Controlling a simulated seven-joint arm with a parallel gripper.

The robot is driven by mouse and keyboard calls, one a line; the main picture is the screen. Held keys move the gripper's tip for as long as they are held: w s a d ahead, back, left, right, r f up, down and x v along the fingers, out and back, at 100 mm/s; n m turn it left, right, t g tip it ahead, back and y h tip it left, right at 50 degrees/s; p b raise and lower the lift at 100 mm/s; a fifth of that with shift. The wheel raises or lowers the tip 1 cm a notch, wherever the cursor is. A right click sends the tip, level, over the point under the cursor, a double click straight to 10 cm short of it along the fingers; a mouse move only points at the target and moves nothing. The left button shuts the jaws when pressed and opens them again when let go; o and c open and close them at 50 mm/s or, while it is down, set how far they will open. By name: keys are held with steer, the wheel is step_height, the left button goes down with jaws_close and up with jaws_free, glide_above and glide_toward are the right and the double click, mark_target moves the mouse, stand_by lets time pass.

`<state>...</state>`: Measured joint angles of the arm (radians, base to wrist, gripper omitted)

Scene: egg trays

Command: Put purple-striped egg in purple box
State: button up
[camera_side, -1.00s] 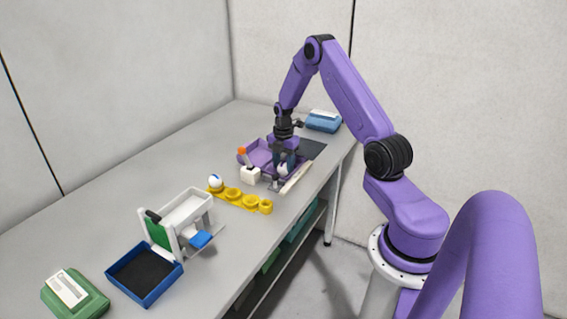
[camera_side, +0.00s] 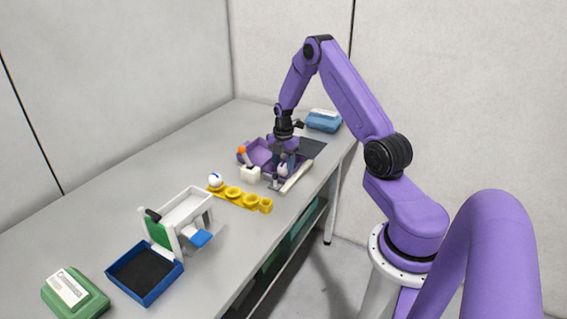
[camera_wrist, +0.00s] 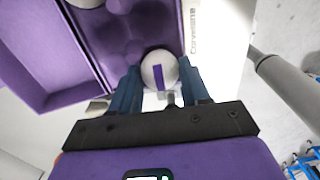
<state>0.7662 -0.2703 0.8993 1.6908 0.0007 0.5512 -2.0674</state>
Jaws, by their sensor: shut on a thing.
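My gripper (camera_side: 285,166) is shut on the white egg with a purple stripe (camera_wrist: 158,70). The egg sits between my two blue fingers (camera_wrist: 160,92) in the wrist view, and shows as a small pale shape (camera_side: 283,170) in the side view. The purple box (camera_side: 258,154) stands open under and beside my gripper. In the wrist view its cupped inside (camera_wrist: 115,45) lies just beyond the egg, which is at the box's near end. I cannot tell whether the egg touches a cup. My fingers hide part of the box.
A white egg-like object (camera_wrist: 86,3) shows at the wrist view's top edge. A yellow cup holder (camera_side: 240,198) carries a white and blue egg (camera_side: 215,180). A blue carton (camera_side: 323,121) stands behind.

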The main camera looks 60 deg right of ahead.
steer(key=shift+f, duration=0.15)
steer(key=o, duration=0.8)
steer(key=shift+c, duration=0.2)
step_height(320, 180, up, 18)
steer(key=shift+f, duration=0.25)
